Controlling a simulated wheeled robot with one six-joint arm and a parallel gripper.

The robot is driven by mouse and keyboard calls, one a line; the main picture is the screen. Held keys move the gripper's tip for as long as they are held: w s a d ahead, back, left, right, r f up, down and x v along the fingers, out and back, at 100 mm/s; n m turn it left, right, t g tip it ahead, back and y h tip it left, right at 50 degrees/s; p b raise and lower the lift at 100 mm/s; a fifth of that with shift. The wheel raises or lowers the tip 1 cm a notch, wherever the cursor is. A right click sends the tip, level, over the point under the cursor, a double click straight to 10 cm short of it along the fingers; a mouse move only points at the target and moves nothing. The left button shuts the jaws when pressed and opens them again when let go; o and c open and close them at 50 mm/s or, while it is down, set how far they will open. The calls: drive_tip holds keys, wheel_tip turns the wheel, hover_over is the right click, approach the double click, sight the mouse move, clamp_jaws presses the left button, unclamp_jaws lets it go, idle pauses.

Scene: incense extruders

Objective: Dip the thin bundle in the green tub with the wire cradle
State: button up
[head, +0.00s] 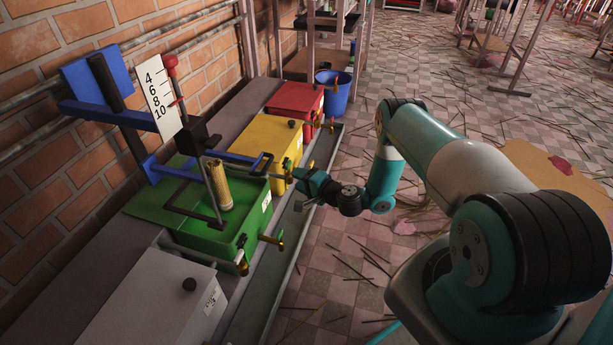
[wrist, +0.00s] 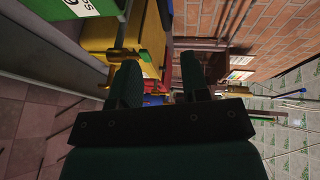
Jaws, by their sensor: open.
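The green tub (head: 205,236) stands in a row of colored tubs along the brick wall, its top partly open. A tan bundle (head: 217,186) stands nearly upright over the tub's opening. A dark wire cradle (head: 197,213) is beside the bundle; whether it touches the bundle is unclear. A lever with a red knob (head: 170,66) rises behind, beside a white scale board (head: 160,97). My gripper (head: 301,180) is open and appears empty, just right of the yellow tub's front side. In the wrist view my fingers (wrist: 162,80) are apart, with a brass tap (wrist: 121,56) close to the left one.
The yellow tub (head: 268,143), red tub (head: 295,100) and blue bucket (head: 334,88) stand beyond the green tub. A white box (head: 150,310) is nearer. Brass taps jut out from the tubs' fronts. The tiled floor at right has scattered sticks.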

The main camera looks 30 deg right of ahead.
drive_tip(key=shift+p+v, duration=0.8)
drive_tip(key=shift+v, duration=0.55)
idle(4.2)
